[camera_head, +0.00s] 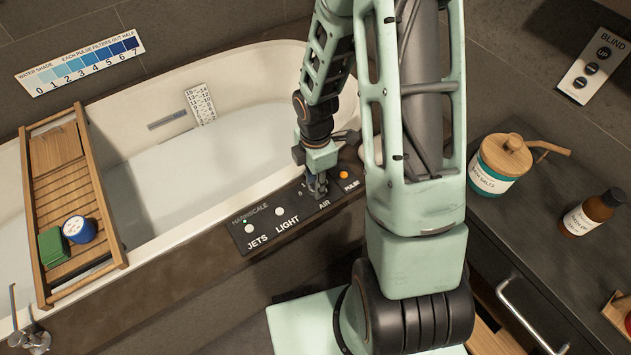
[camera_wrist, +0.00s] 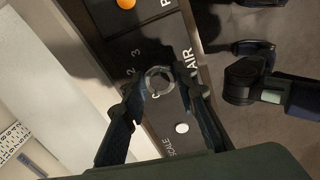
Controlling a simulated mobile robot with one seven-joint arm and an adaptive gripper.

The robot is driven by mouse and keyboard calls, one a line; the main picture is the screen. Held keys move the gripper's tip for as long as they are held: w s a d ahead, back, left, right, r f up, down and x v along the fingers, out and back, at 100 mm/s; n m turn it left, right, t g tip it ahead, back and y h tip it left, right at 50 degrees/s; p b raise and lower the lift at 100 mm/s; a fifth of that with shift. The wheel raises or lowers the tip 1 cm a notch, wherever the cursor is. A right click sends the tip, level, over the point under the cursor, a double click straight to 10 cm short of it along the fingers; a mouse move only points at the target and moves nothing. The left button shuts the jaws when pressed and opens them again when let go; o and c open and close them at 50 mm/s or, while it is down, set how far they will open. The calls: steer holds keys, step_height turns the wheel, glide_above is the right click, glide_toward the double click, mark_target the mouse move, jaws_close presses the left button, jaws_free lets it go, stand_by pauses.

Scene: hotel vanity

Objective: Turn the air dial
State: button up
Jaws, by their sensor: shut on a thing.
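The air dial (camera_wrist: 159,81) is a small round knob on the dark control panel, beside the word AIR and the numbers 2 and 3. My gripper (camera_wrist: 165,88) has a finger on either side of the dial and is shut on it. In the head view my gripper (camera_head: 318,190) reaches down to the panel (camera_head: 262,232) at the tub's rim and hides most of the dial. The dial's exact pointer setting cannot be read.
On the same panel are the JETS button (camera_head: 249,228), the LIGHT button (camera_head: 279,211) and the orange PULSE button (camera_head: 343,174). A wooden bath tray (camera_head: 105,222) spans the tub at left. A bath salts jar (camera_head: 497,166) and a brown bottle (camera_head: 590,214) stand on the right counter.

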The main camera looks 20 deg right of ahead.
steer(key=m, duration=1)
steer(key=shift+m, duration=0.4)
steer(key=m, duration=0.5)
steer(key=shift+m+b, duration=0.3)
steer(key=m, duration=0.5)
steer(key=shift+m, duration=0.3)
steer(key=o, duration=1.1)
steer(key=shift+o, duration=0.2)
steer(key=shift+r, duration=0.15)
step_height(320, 180, up, 12)
